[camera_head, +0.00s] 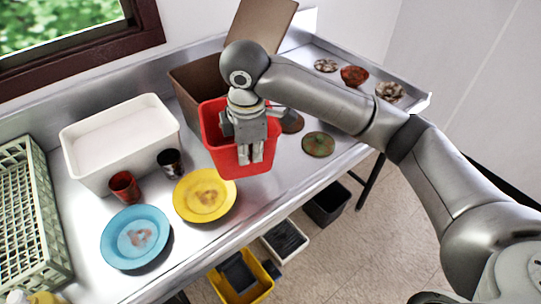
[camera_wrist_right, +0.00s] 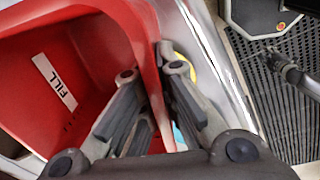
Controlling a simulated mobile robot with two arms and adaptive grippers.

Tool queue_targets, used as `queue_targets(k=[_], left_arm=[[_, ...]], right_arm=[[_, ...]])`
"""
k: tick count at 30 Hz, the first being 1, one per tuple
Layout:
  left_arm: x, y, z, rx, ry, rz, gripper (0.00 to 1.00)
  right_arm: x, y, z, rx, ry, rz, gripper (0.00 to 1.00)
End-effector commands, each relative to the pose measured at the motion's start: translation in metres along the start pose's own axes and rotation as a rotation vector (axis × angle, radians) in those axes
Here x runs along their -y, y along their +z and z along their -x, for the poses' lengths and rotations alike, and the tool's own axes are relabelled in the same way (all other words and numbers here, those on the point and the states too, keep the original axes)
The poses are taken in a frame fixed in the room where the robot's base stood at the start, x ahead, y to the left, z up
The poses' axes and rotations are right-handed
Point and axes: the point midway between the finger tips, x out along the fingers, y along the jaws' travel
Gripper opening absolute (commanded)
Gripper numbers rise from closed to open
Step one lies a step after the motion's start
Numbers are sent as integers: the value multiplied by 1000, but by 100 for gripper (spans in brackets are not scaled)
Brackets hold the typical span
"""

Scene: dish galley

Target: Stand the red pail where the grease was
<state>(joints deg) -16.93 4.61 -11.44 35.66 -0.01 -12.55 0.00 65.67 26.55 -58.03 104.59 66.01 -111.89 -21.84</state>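The red pail (camera_head: 213,143) stands upright, as far as I can tell on the metal counter (camera_head: 300,178), in front of a brown bin. My right gripper (camera_head: 250,158) is over its front side, pointing down. In the right wrist view the gripper (camera_wrist_right: 152,75) has one finger inside and one outside the red pail (camera_wrist_right: 95,35), with the wall pinched between them. A white label reading "FILL" (camera_wrist_right: 54,82) is on its inner wall. I cannot make out any thing marked as grease. My left gripper is out of view.
The brown bin (camera_head: 183,88) is close behind the pail. A yellow plate (camera_head: 204,196), blue plate (camera_head: 135,237), cups and white tub (camera_head: 120,143) crowd the left. A green plate (camera_head: 318,145) is to the right. Bins, including a black one (camera_head: 326,204), stand below.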

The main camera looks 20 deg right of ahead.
Motion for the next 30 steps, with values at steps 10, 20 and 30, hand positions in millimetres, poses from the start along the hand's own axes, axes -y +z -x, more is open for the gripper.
queue_targets(k=[10,20,30], left_arm=[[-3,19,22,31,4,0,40],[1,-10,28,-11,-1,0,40],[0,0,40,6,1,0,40]], right_arm=[[-36,55,-54,2,-3,-3,0],[-47,73,-84,2,-2,-2,0],[-43,71,-113,0,3,2,0]])
